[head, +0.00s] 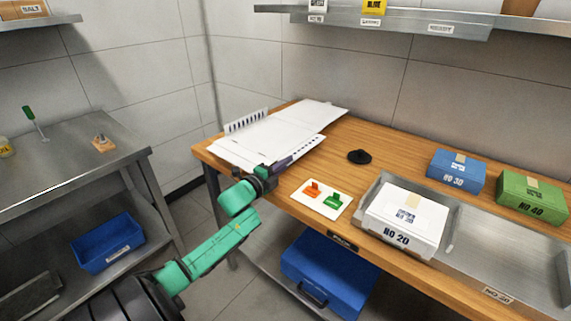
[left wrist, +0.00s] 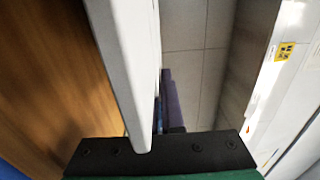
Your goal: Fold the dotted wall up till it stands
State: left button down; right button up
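The white cardboard box blank (head: 270,130) lies on the left end of the wooden counter. Its dotted wall (head: 312,142), with a row of dark marks, is at the front right edge and looks low and flat, not upright. A wall with dark stripes (head: 246,121) stands up at the back left. My left gripper (head: 284,163) is at the front edge of the blank, by the dotted wall. In the left wrist view a white panel (left wrist: 133,60) runs edge-on down to the gripper palm. One dark finger shows beside it and the other is hidden. My right gripper is out of view.
A white card with orange and green pieces (head: 322,198) lies right of the gripper. A black disc (head: 359,157) lies behind it. A white box (head: 405,218) sits on a steel tray, with blue (head: 457,171) and green (head: 531,197) boxes beyond. A shelf (head: 390,22) hangs above.

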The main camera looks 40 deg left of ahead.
aim_at(278, 159)
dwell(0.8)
pick_arm(q)
jog(key=n+p, duration=0.1)
jog(key=r+n+p, duration=0.1)
jog(key=n, duration=0.1)
jog(key=n+p, duration=0.1)
jog(key=shift+a+r+p, duration=0.1)
jog(key=shift+r+p, duration=0.15)
jog(key=shift+p, duration=0.15)
jog(key=n+p, duration=0.1)
jog(key=n, duration=0.1)
jog(key=n+p, duration=0.1)
jog(key=n, duration=0.1)
jog(key=a+r+n+p, duration=0.1)
jog(key=shift+r+n, duration=0.1)
jog(key=shift+n, duration=0.3)
jog(key=n+p, duration=0.1)
jog(key=n, duration=0.2)
jog(key=shift+a+r+n+p, duration=0.2)
jog(key=shift+a+n+p, duration=0.1)
jog(key=shift+a+p, duration=0.1)
jog(key=shift+s+a+n+p, duration=0.1)
jog(key=shift+a+n+p, duration=0.15)
jog(key=shift+n, duration=0.9)
jog(key=shift+a+n+p, duration=0.1)
jog(key=shift+a+n, duration=0.25)
jog(key=shift+n, duration=0.8)
jog(key=c, duration=1)
grip_release()
jog(key=shift+c, duration=0.2)
